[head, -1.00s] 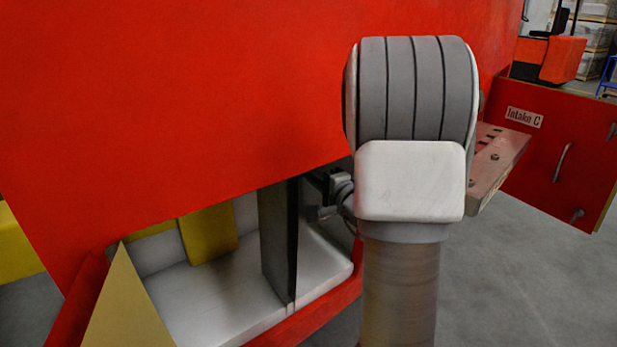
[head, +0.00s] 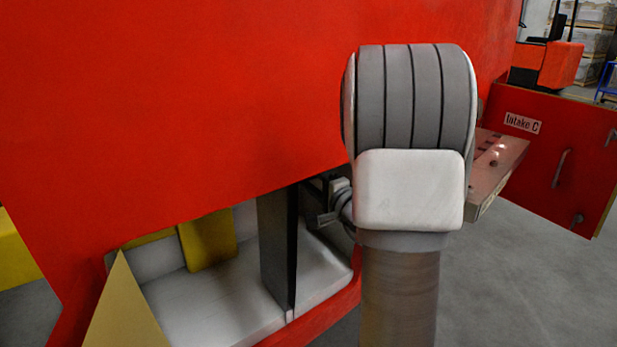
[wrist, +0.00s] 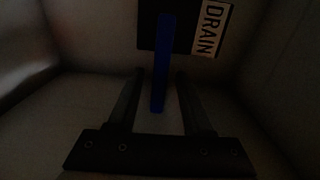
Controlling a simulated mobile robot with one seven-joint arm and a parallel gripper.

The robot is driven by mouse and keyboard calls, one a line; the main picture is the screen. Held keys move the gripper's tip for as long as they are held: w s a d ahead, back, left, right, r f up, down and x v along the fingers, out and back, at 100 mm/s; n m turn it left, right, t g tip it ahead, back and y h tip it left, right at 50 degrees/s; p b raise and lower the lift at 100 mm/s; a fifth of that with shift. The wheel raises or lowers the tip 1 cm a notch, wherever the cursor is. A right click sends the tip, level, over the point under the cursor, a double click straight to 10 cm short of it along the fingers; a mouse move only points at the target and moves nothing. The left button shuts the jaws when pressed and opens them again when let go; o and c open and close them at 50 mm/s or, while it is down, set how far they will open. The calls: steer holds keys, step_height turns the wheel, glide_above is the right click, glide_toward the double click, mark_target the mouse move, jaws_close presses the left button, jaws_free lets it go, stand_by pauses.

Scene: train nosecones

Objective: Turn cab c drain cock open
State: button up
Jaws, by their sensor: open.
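The drain cock shows in the wrist view as a long blue lever (wrist: 161,65) in front of a dark plate (wrist: 182,28). A white label reading "DRAIN" (wrist: 211,28) is at the plate's right side. My gripper (wrist: 158,78) is open, with one finger on each side of the lever's lower end. I cannot tell whether either finger touches it. The view is dark.
A large red body panel (head: 200,100) fills the head view, with an opening below it. Inside are a pale floor (head: 225,305), a dark upright divider (head: 278,250) and a yellow block (head: 208,240). A red door labelled "Intake C" (head: 560,165) stands at right. Grey floor is clear at lower right.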

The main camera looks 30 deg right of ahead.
steer(key=s+p, duration=0.2)
steer(key=s, duration=1)
steer(key=shift+d, duration=0.2)
steer(key=shift+s, duration=0.1)
